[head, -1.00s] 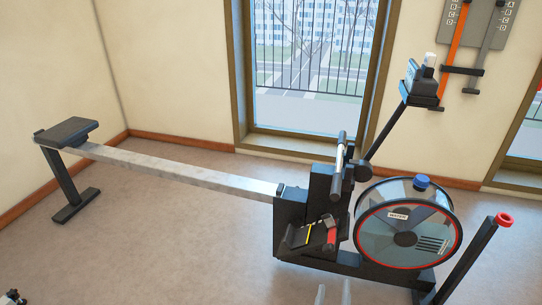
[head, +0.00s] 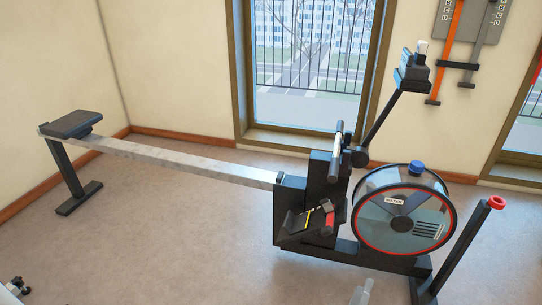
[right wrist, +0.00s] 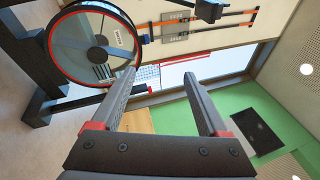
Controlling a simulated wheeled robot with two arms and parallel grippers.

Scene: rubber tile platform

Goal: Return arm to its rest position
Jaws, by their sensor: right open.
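My right gripper (head: 362,292) shows only as pale fingertips at the bottom edge of the head view, in front of the rowing machine. In the right wrist view its two dark fingers (right wrist: 160,80) are spread apart with nothing between them. The rest of my right arm is out of the head view. I cannot make out my left gripper in any view.
A rowing machine has a black seat (head: 72,124), a long pale rail (head: 190,161) and a water drum (head: 405,222). A red-capped post (head: 470,245) stands beside the drum. A small cut-off object (head: 18,286) is at lower left. Open floor (head: 160,230) lies left of centre.

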